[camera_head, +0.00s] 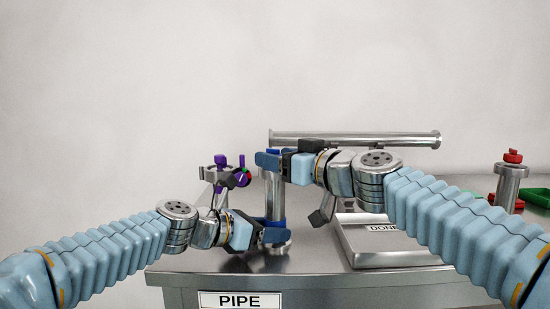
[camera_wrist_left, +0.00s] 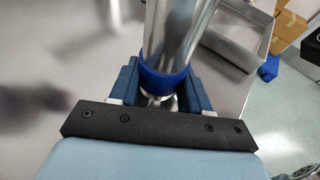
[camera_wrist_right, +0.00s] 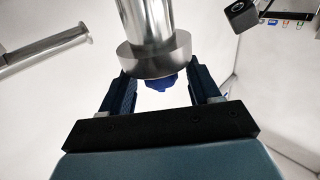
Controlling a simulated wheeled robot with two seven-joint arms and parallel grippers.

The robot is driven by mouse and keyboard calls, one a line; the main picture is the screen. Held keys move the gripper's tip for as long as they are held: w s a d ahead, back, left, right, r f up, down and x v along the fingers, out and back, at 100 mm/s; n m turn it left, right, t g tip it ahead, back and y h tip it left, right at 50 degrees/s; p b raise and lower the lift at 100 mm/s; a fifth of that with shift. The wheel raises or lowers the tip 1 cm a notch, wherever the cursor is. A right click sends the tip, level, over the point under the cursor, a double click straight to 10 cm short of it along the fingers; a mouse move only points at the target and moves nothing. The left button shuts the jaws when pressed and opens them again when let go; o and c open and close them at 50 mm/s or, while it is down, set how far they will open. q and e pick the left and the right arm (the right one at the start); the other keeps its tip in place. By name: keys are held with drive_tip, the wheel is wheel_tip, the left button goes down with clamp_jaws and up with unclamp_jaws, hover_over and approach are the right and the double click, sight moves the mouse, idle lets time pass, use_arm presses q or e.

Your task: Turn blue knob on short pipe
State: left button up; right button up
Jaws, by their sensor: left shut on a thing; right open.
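The short silver pipe (camera_head: 275,200) stands upright near the front edge of the steel table. My left gripper (camera_head: 272,236) is shut around its lower end; in the left wrist view a blue ring (camera_wrist_left: 166,83) on the pipe sits between the fingers. My right gripper (camera_head: 268,162) is open at the pipe's upper end. In the right wrist view the blue knob (camera_wrist_right: 161,83) shows beyond the pipe's wide flange (camera_wrist_right: 154,55), between the open fingers, with gaps on both sides. In the head view the fingers hide most of the pipe's top.
A metal tray (camera_head: 395,252) labelled DONE is right of the pipe. A long horizontal pipe (camera_head: 355,139) lies behind. A fitting with purple knobs (camera_head: 228,172) stands at the left. A pipe with a red knob (camera_head: 511,180) and a green bin (camera_head: 538,197) are at the right.

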drive_tip(key=shift+w+a, duration=0.45)
drive_tip(key=shift+w, duration=0.05)
drive_tip(key=c, duration=1)
drive_tip(key=shift+o, duration=0.2)
